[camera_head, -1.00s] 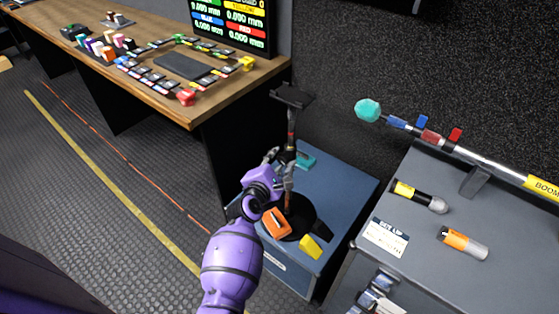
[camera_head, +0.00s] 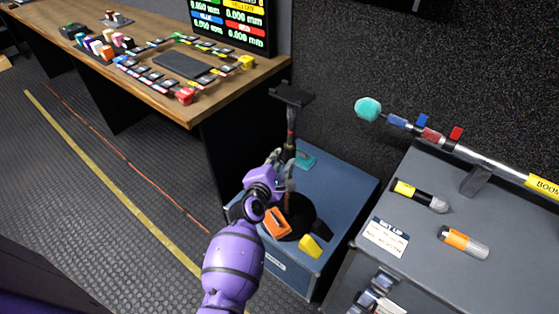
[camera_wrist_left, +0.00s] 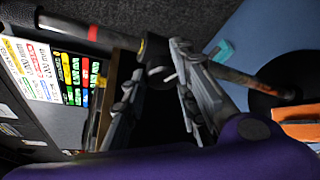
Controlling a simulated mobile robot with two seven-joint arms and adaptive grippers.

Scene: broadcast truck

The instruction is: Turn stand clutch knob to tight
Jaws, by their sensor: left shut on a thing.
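The stand (camera_head: 291,132) has a dark upright pole, a flat black top plate and a round black base (camera_head: 301,212). It stands on a blue case. My left gripper (camera_head: 284,172) is at the pole, about midway up, reaching in from the front left. In the left wrist view the gripper (camera_wrist_left: 163,68) has its grey fingers on either side of the dark clutch knob (camera_wrist_left: 158,58), which shows a pale line. It is shut on the knob. The fingers hide part of the knob, and no tight mark can be read. My right gripper is not in view.
On the blue case (camera_head: 345,188) are an orange item (camera_head: 275,223), a yellow item (camera_head: 311,246) and a teal item (camera_head: 305,161). A grey cabinet (camera_head: 410,265) with a boom pole and microphones stands right. A wooden desk (camera_head: 140,85) stands left.

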